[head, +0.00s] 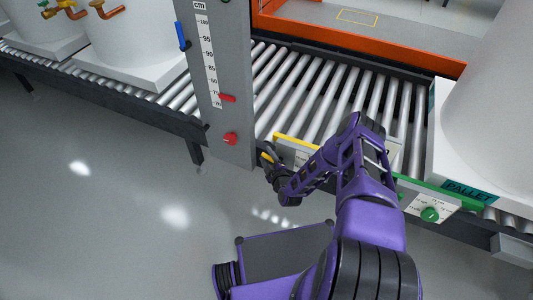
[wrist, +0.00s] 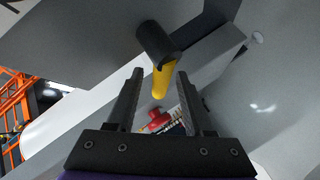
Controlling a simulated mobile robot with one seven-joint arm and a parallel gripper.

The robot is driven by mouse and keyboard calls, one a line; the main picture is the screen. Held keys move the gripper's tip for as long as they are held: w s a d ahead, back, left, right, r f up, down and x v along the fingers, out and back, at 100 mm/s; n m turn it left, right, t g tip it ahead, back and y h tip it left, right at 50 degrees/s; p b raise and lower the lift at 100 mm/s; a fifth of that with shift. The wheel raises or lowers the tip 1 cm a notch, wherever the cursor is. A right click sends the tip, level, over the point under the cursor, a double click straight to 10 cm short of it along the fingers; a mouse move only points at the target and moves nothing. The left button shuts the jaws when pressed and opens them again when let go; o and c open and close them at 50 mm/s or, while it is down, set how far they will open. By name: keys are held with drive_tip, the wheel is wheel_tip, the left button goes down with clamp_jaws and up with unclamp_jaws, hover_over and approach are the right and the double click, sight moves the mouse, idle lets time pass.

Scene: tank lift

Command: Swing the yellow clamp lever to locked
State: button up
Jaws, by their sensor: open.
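The yellow clamp lever (wrist: 162,82) shows in the wrist view as a short yellow bar coming out of a black hub (wrist: 157,42). My gripper (wrist: 158,74) is open, and the yellow bar appears between its two dark fingers. I cannot tell whether either finger touches it. In the head view a small yellow piece, likely the lever (head: 267,157), shows right by my gripper (head: 268,164), low beside the grey column. My gripper and arm partly hide this spot.
The grey column (head: 222,60) carries a cm scale, a blue lever (head: 181,36) and a red knob (head: 230,138). Roller conveyors (head: 300,85) run behind it. A white tank stands on a pallet (head: 465,189) at right. A panel has a green knob (head: 430,214). Floor at left is clear.

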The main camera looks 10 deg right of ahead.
drive_tip(key=shift+c, duration=0.2)
clamp_jaws()
idle(1.3)
